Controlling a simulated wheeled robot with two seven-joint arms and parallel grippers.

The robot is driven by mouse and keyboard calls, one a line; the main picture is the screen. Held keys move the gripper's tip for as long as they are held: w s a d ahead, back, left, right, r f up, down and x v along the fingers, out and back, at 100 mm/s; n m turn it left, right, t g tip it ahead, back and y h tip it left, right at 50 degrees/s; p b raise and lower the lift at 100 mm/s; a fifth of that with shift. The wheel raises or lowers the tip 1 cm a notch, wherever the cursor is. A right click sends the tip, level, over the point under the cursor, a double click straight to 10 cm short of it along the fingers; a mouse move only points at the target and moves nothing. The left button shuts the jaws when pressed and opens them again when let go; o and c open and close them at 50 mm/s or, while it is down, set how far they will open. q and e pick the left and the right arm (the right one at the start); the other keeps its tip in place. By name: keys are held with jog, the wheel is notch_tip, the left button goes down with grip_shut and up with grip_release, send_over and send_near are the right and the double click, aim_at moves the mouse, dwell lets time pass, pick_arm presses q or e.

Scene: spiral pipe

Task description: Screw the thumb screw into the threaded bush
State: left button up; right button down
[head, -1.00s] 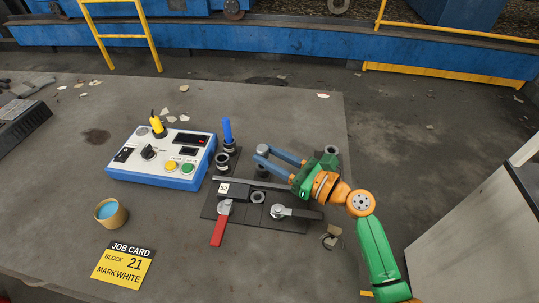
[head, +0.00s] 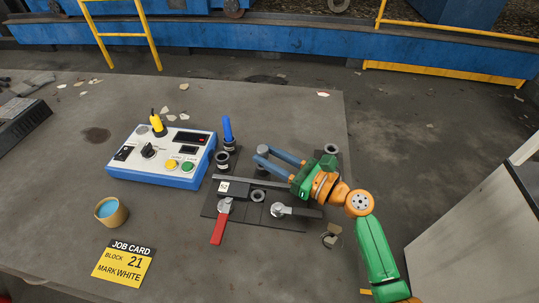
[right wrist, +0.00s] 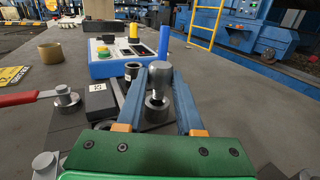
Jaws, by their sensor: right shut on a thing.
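My right gripper (head: 264,155) is shut on the thumb screw, a grey round knob (head: 262,148) at its fingertips. In the right wrist view the thumb screw (right wrist: 160,74) stands upright between the two blue-grey fingers (right wrist: 162,88). Its narrow shank shows below the knob, right over the dark ring of the threaded bush (right wrist: 157,108). The shank's lower end meets the ring's opening; how deep it sits I cannot tell. In the head view the bush is mostly hidden by the fingers. My left gripper is not in view.
A fixture plate (head: 212,208) carries a red-handled clamp (head: 218,230), a black-handled clamp (head: 300,212) and other rings. A blue peg (head: 228,130) stands close left of my fingers. A control box (head: 150,172), cup (head: 110,211) and job card (head: 122,266) lie left. The front table is clear.

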jog(key=shift+f, duration=0.3)
jog(key=shift+r, duration=0.1)
jog(key=shift+r, duration=0.2)
dwell(0.3)
jog(key=shift+p, duration=0.4)
jog(key=shift+f+b, duration=0.3)
dwell(0.4)
jog(key=r+v, duration=0.1)
jog(key=v, duration=0.3)
jog(key=r+v, duration=0.1)
jog(key=v, duration=0.3)
jog(key=r+v, duration=0.1)
jog(key=v, duration=0.3)
jog(key=shift+s+d, duration=0.3)
jog(key=s+d+r, duration=0.1)
jog(key=s+d, duration=0.2)
jog(key=s, duration=0.5)
jog(key=shift+d+r+g+y, duration=0.2)
jog(key=shift+d+g+y, duration=0.1)
jog(key=shift+d, duration=0.05)
